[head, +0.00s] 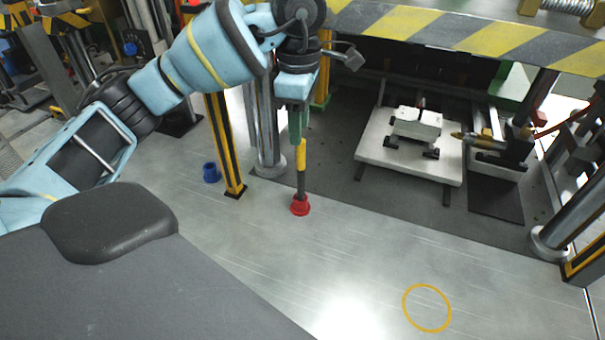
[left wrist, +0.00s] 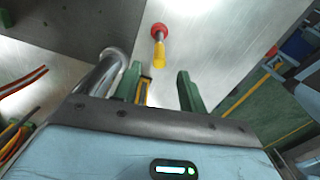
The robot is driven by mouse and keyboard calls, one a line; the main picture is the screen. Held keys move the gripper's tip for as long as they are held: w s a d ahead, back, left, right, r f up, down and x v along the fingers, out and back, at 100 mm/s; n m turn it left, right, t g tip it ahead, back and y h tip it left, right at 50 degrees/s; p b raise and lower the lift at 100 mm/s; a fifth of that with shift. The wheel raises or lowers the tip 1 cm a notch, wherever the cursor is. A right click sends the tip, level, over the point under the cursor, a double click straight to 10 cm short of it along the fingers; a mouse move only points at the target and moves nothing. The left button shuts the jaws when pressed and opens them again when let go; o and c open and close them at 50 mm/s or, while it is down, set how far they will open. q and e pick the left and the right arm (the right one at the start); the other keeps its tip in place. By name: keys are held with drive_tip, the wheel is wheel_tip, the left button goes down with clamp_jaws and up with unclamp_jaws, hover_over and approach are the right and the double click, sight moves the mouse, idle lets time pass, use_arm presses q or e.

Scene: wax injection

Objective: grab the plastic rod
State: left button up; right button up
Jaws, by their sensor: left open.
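The plastic rod (head: 301,160) stands upright in a red round base (head: 300,207) on the metal table. Its upper part is yellow and its lower part dark. My left gripper (head: 296,138) points down with its green fingertips just above or beside the rod's yellow top; the exact gap is hard to tell in the head view. In the left wrist view the left gripper (left wrist: 159,72) is open, with its two green fingers apart. The rod's yellow end (left wrist: 159,58) shows between and beyond the fingertips, with the red base (left wrist: 159,30) behind it. My right gripper is not in view.
A yellow-black striped post (head: 226,145) and a metal column (head: 268,130) stand close left of the rod. A blue cup-like part (head: 211,172) is beside the post. A white plate (head: 375,153) with fixtures lies right. A yellow ring (head: 427,308) marks clear table in front.

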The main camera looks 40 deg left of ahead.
sight(300, 153)
use_arm(q)
drive_tip(key=shift+f+b, duration=0.45)
drive_tip(key=shift+f, duration=3.3)
drive_tip(key=shift+c, duration=0.4)
clamp_jaws()
